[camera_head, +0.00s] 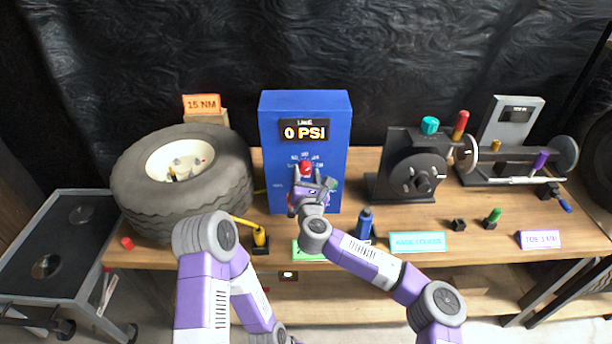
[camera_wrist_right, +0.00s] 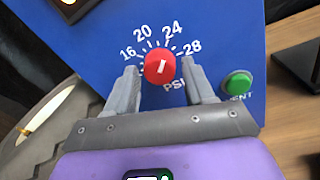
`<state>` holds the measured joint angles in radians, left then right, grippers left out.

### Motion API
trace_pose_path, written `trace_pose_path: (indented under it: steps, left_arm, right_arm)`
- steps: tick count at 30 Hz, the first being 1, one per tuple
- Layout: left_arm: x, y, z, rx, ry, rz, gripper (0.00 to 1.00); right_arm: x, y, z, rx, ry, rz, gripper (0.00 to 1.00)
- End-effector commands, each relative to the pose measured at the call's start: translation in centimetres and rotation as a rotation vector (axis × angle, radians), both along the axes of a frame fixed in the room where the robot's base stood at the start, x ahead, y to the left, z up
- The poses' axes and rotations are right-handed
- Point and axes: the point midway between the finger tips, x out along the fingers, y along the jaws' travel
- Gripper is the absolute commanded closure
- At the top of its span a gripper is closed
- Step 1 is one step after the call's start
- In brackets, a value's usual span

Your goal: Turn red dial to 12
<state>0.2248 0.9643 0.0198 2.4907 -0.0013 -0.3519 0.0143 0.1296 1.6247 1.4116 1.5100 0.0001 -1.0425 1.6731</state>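The red dial (camera_wrist_right: 160,67) is on the front of a blue box (camera_head: 285,110), with a white mark pointing roughly up and slightly right in the right wrist view. The printed numbers 16, 20, 24 and 28 show around it; 12 is not visible. The display (camera_head: 304,131) reads 0 PSI. The red dial also shows in the head view (camera_head: 306,168). My right gripper (camera_wrist_right: 160,72) is open, its fingers on either side of the dial, apparently with small gaps. It also shows in the head view (camera_head: 309,186). My left gripper is out of view.
A green button (camera_wrist_right: 237,84) is right of the dial. A tyre (camera_head: 185,185) lies left of the box, and a black device (camera_head: 410,170) stands to its right. A blue bottle (camera_head: 365,223) and a yellow-handled tool (camera_head: 259,236) are near the wooden bench's front edge.

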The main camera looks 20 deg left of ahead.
Motion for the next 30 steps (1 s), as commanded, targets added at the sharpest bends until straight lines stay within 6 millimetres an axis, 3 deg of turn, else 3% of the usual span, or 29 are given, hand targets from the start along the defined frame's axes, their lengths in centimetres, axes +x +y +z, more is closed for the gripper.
trace_pose_path:
  steps: [1, 9, 20, 30]
  left_arm:
    - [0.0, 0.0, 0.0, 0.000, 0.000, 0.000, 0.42]
    - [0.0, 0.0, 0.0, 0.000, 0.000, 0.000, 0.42]
    - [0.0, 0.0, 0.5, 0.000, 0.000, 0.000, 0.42]
    - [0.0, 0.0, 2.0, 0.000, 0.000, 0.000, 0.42]
  right_arm:
    - [0.0, 0.0, 0.0, 0.000, 0.000, 0.000, 0.55]
    - [0.0, 0.0, 0.0, -0.001, 0.000, 0.000, 0.93]
    - [0.0, 0.0, 0.1, -0.072, -0.021, 0.000, 0.93]
    - [0.0, 0.0, 0.4, -0.327, -0.096, -0.001, 0.93]
